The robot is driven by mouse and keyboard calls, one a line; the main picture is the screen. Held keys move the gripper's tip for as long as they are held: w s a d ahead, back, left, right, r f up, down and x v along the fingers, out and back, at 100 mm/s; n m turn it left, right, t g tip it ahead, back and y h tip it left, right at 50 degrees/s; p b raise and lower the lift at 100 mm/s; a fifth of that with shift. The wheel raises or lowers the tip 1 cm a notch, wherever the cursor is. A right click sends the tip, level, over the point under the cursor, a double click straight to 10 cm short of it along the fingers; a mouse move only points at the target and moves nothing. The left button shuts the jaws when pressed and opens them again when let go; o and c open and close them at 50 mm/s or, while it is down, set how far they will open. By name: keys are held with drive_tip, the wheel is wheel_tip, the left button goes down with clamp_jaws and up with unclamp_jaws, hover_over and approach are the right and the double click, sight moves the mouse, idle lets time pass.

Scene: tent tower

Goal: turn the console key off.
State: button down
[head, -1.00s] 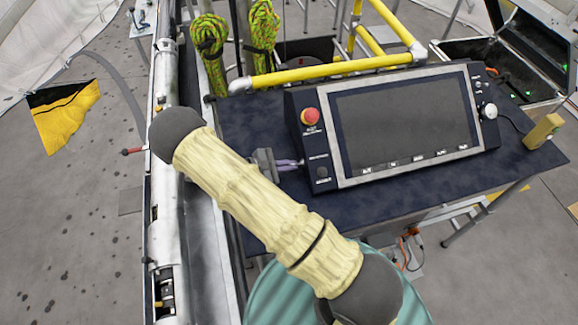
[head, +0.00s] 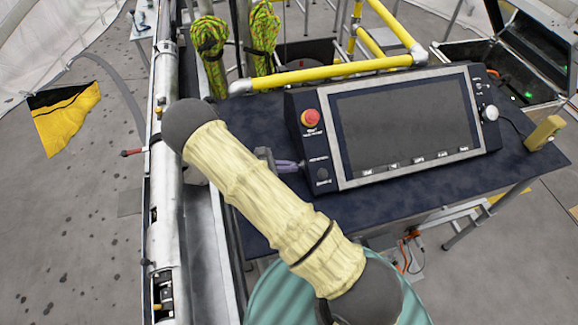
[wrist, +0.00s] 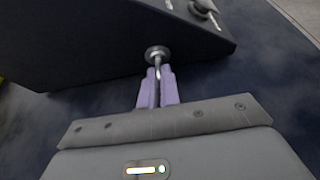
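The console (head: 405,125) is a dark box with a large screen, standing on a dark table. The console key (wrist: 157,69) is a small metal key in a round silver lock (wrist: 157,53) on the console's side, seen in the wrist view. My gripper (head: 292,166) reaches the console's left side from the left in the head view. In the wrist view its two purple fingers (wrist: 158,76) are close together, with the key between their tips. They look shut on it. The key and lock cannot be made out in the head view.
A red emergency button (head: 310,118) and a black knob (head: 322,174) are on the console's left front. A yellow rail (head: 330,73) runs behind it. A yellow block (head: 543,133) stands on the table (head: 520,165) at right. A metal beam (head: 165,200) runs along the left.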

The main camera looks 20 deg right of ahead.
drive_tip(key=c, duration=1.6)
unclamp_jaws()
drive_tip(key=b+v, duration=0.5)
drive_tip(key=v, duration=1.2)
drive_tip(key=shift+a+b, duration=0.3)
drive_tip(key=shift+b, duration=0.1)
drive_tip(key=s+d+r+m+t+y, duration=0.1)
drive_tip(key=s+d+r+m+y, duration=0.1)
drive_tip(key=s+d+m+y, duration=0.2)
drive_tip(key=s+d+r+m+y, duration=0.3)
drive_tip(key=s+d+m+y, duration=0.2)
drive_tip(key=s+d+m, duration=0.1)
drive_tip(key=s+d+r+m+t+y, duration=0.1)
drive_tip(key=s+d+r+m+y, duration=0.2)
drive_tip(key=m, duration=0.5)
drive_tip(key=shift+s+d+r+t+y, duration=0.1)
drive_tip(key=shift+s+d+y, duration=0.2)
drive_tip(key=shift+d, duration=0.3)
drive_tip(key=shift+s+d+f+t+y, duration=0.15)
drive_tip(key=shift+s+d, duration=0.2)
drive_tip(key=shift+d, duration=0.25)
drive_tip(key=shift+s+d+r+t+y, duration=0.15)
drive_tip(key=shift+s+d+y, duration=0.15)
drive_tip(key=shift+d, duration=0.3)
